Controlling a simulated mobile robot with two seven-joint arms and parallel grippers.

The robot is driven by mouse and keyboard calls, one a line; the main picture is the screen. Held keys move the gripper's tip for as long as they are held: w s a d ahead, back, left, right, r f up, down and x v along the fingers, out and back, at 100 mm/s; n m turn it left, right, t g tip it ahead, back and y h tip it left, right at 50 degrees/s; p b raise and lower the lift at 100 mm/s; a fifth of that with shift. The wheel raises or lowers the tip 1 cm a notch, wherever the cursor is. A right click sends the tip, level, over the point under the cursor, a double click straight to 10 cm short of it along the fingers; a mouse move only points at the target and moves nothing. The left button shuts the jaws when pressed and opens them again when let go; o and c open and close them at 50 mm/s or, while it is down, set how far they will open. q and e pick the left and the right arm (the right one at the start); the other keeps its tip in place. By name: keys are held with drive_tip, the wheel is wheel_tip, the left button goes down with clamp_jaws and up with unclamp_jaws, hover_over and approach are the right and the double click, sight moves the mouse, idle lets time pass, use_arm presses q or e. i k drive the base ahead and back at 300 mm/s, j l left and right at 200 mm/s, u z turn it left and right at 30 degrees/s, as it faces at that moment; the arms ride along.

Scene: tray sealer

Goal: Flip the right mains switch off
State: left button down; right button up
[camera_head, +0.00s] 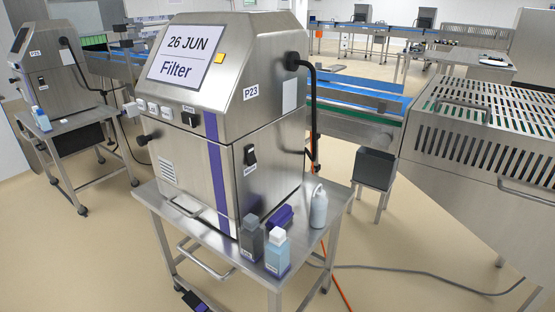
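The right machine, a steel cabinet labelled P23 (230,70) with a "26 JUN Filter" sign, stands on a steel cart in the middle of the camera_head view. Its mains switch (250,155) is a black rocker on the right-hand side face, with a small label below it. The rocker's position is too small to tell. A similar machine labelled P25 (38,62) stands at the far left, with a small dark switch (42,82) on its side. Neither of my grippers is in view.
Two bottles (277,250) (251,238), a purple block (279,217) and a grey bottle (318,207) stand on the cart top (215,250) below the switch. A black cable (312,90) hangs behind. A slotted steel guard (480,120) stands right; floor between is partly clear.

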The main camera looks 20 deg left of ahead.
sight(251, 160)
drive_tip(key=i+l, duration=0.15)
drive_tip(key=l, duration=0.25)
drive_tip(key=i+l, duration=0.2)
drive_tip(key=l, duration=0.2)
drive_tip(key=i+l+u, duration=0.1)
drive_tip(key=l, duration=0.3)
drive_tip(key=i+l, duration=0.2)
drive_tip(key=l, duration=0.2)
